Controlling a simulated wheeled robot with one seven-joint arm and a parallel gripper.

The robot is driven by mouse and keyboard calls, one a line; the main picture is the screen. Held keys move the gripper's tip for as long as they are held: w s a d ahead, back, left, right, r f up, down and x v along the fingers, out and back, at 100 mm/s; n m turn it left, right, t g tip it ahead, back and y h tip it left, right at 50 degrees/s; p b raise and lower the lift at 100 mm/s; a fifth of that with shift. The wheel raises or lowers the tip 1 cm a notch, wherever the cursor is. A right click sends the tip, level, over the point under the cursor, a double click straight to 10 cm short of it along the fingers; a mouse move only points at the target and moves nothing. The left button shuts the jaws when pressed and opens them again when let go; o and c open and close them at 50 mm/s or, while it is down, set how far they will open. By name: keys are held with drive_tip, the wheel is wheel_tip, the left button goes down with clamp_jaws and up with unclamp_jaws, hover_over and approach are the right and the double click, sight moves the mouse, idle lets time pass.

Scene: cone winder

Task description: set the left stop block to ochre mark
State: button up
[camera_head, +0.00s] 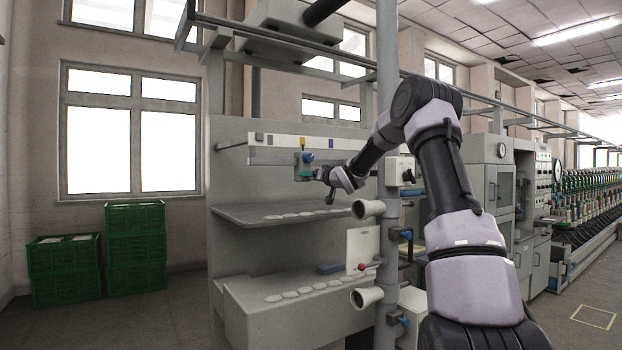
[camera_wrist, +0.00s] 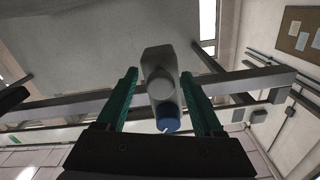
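A grey-blue stop block (camera_head: 302,164) with a blue knob (camera_head: 308,157) sits on the pale rail (camera_head: 275,155) of the grey machine in the head view. A yellow-ochre mark (camera_head: 303,142) is on the white strip almost straight above the block. My gripper (camera_head: 307,175) is at the block, reaching in from the right. In the wrist view, the grey block (camera_wrist: 158,70) and its blue knob (camera_wrist: 168,124) lie between my two green fingers (camera_wrist: 160,80). Narrow gaps seem to show on both sides, so the fingers look open around it. Exact alignment with the mark cannot be told.
A grey mark (camera_head: 260,138) and a dark mark (camera_head: 331,142) stand left and right of the ochre one. A shelf (camera_head: 245,216) with pale discs lies below the rail. A grey upright post (camera_head: 387,90) stands near my arm. Green crates (camera_head: 135,250) are stacked at left.

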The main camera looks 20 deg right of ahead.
drive_tip(key=shift+s, duration=0.1)
drive_tip(key=v, duration=1)
drive_tip(key=shift+s+d, duration=0.15)
drive_tip(key=shift+s, duration=0.15)
drive_tip(key=s+a+m+g+h, duration=0.2)
drive_tip(key=s+m+g+h, duration=0.35)
drive_tip(key=s, duration=1.95)
drive_tip(key=s+a+f+g+y, duration=0.1)
drive_tip(key=s+a+f+g, duration=0.1)
drive_tip(key=s, duration=0.8)
drive_tip(key=s+a+f+g+y, duration=0.1)
drive_tip(key=s+a+f, duration=0.3)
drive_tip(key=s, duration=0.7)
drive_tip(key=shift+a+f+n+g, duration=0.3)
drive_tip(key=shift+f+n+g, duration=0.05)
drive_tip(key=shift+g, duration=0.5)
